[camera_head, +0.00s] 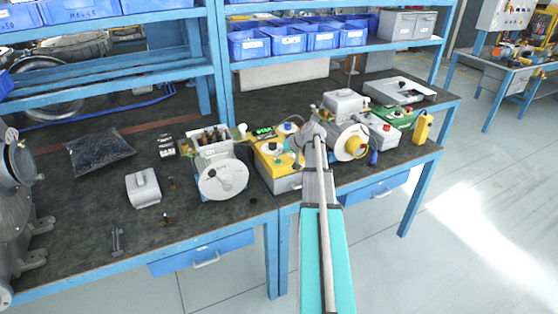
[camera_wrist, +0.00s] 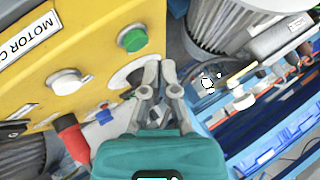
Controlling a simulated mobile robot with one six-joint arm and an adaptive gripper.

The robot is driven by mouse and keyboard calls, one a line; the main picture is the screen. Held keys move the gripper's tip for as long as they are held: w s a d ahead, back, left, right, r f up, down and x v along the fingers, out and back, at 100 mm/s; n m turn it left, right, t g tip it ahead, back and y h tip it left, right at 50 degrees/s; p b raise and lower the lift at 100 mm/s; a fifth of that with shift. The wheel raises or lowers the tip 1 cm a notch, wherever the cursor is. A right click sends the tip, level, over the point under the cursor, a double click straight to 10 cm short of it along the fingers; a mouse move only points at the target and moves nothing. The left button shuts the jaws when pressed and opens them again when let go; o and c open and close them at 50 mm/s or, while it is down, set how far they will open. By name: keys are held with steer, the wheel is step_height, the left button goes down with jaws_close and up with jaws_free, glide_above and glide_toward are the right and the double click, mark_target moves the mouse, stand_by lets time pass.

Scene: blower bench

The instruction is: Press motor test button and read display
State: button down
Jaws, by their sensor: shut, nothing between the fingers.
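The yellow motor test box (camera_head: 268,160) stands on the bench in the middle of the head view. A small display (camera_head: 264,132) with green lit digits is at its back; I cannot read them. In the wrist view the yellow panel (camera_wrist: 92,52) carries a partly cut-off "MOTOR C" label (camera_wrist: 27,33), a green button (camera_wrist: 132,38) and a white knob (camera_wrist: 68,80). My gripper (camera_wrist: 158,68) is shut and empty, its fingertips beside the panel's right edge, below and right of the green button, and partly hiding a white round part (camera_wrist: 123,75). I cannot tell whether the fingertips touch anything.
A grey motor (camera_head: 222,178) stands left of the box. Another motor with a yellow hub (camera_head: 352,146) stands right, close to my arm. Blue bins (camera_head: 286,40) line the shelf above.

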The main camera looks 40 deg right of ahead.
mark_target(279, 161)
steer(key=shift+r+p, duration=2.05)
steer(key=shift+r, duration=0.2)
steer(key=s+a+f+n+g, duration=0.1)
steer(key=s+a+f+g, duration=0.15)
steer(key=a, duration=1.05)
steer(key=s+a+f+n+g, duration=0.1)
steer(key=a+n+g, duration=0.15)
steer(key=a, duration=0.95)
steer(key=s+a+f+g+h, duration=0.1)
steer(key=s+a, duration=0.5)
steer(key=a, duration=0.3)
steer(key=s+a+f+n+g+h, duration=0.1)
steer(key=s+a+g+h, duration=0.1)
steer(key=s+a, duration=0.5)
steer(key=shift+a+g, duration=0.3)
steer(key=shift+a, duration=0.75)
steer(key=shift+w+f, duration=0.1)
steer(key=shift+d, duration=0.1)
